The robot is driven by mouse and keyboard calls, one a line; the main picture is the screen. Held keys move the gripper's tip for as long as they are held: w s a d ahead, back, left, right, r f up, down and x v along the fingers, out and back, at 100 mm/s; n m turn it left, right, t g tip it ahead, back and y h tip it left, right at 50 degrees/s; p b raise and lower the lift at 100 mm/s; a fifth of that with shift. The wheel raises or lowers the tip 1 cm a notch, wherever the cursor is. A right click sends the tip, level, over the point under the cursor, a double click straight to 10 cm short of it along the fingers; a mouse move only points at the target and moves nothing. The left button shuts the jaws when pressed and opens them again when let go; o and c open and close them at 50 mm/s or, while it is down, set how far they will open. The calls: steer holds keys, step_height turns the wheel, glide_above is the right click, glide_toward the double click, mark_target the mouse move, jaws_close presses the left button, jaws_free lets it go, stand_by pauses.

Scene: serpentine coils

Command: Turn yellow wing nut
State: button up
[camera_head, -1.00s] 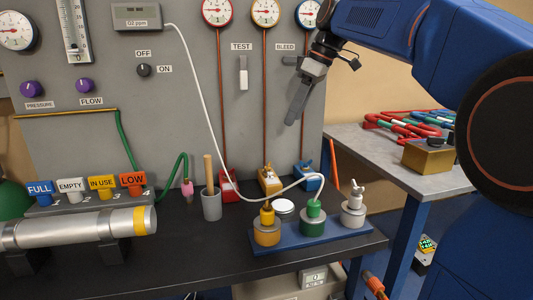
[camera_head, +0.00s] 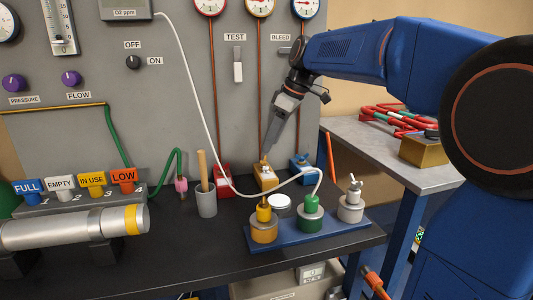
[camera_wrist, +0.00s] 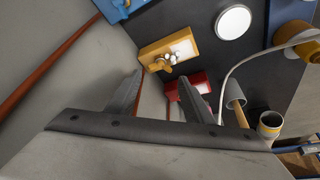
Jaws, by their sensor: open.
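The yellow wing nut (camera_head: 264,163) sits on top of a yellow block (camera_head: 265,180) at the back of the black bench, below the middle copper tube. In the wrist view the wing nut (camera_wrist: 160,64) is at the near side of the yellow block (camera_wrist: 184,43), beside a white face. My gripper (camera_head: 267,148) points down just above the wing nut. In the wrist view my gripper (camera_wrist: 160,78) is open and empty, its fingertips on either side of the wing nut's line and apart from it.
A red block (camera_head: 222,180) and a blue block (camera_head: 300,167) flank the yellow one closely. A white hose (camera_head: 196,100) loops in front, to a green-topped fitting (camera_head: 310,210) on a blue tray (camera_head: 335,228). A grey cup (camera_head: 206,201) stands at front left.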

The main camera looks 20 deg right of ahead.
mark_target(264, 157)
steer(key=shift+x, duration=2.6)
steer(key=c, duration=0.8)
